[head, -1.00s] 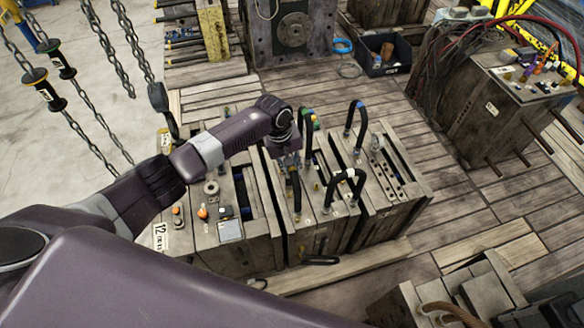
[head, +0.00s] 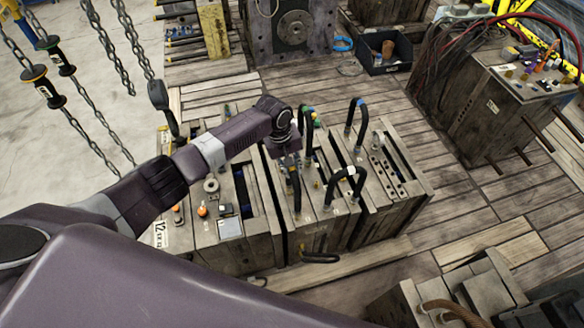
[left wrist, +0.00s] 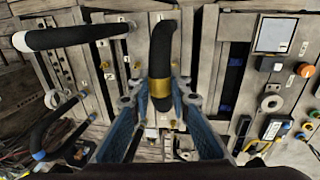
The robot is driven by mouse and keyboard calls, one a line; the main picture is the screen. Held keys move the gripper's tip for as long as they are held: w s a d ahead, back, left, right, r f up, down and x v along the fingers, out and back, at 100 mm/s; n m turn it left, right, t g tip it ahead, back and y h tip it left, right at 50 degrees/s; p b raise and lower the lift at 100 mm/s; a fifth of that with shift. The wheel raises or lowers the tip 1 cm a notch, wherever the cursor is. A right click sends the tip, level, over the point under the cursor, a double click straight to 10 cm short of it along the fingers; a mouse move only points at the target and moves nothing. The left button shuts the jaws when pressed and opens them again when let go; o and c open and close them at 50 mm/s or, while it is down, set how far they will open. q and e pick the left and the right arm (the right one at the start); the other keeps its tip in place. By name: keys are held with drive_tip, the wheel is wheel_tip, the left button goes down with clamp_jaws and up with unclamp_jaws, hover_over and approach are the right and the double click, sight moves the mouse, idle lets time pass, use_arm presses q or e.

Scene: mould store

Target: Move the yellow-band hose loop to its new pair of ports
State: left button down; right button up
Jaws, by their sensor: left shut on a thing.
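The yellow-band hose loop (left wrist: 163,50) is a thick black hose with a yellow band around its middle, seen in the left wrist view. My left gripper (left wrist: 159,98) is shut on it, with a blue finger on each side at the band. In the head view my left gripper (head: 290,166) is over the middle wooden-sided mould block (head: 312,240), and part of the dark loop (head: 296,192) shows below it. The gripper covers much of the loop there. I cannot tell whether its ends sit in ports. My right gripper is not in view.
A white-band hose loop (head: 345,180) stands close to the right of my gripper. A blue-band loop (head: 362,125) and a green-band loop (head: 308,125) stand behind. Chains (head: 100,50) hang at the left. Planked floor (head: 440,190) is clear to the right.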

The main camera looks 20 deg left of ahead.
use_arm(q)
drive_tip(key=shift+f, duration=0.45)
idle(0.6)
drive_tip(key=shift+w, duration=0.15)
drive_tip(key=shift+f, duration=0.15)
idle(0.4)
drive_tip(key=c, duration=1.7)
unclamp_jaws()
drive_tip(key=shift+s+a, duration=0.15)
drive_tip(key=shift+s, duration=0.05)
drive_tip(key=shift+r, duration=0.2)
drive_tip(key=r, duration=0.3)
drive_tip(key=a+r, duration=0.1)
drive_tip(key=r, duration=0.3)
drive_tip(key=s+r, duration=0.1)
drive_tip(key=r, duration=0.3)
drive_tip(key=shift+s+a+r, duration=0.1)
drive_tip(key=shift+a+r, duration=0.15)
drive_tip(key=shift+a, duration=0.1)
drive_tip(key=shift+s+d+f, duration=0.1)
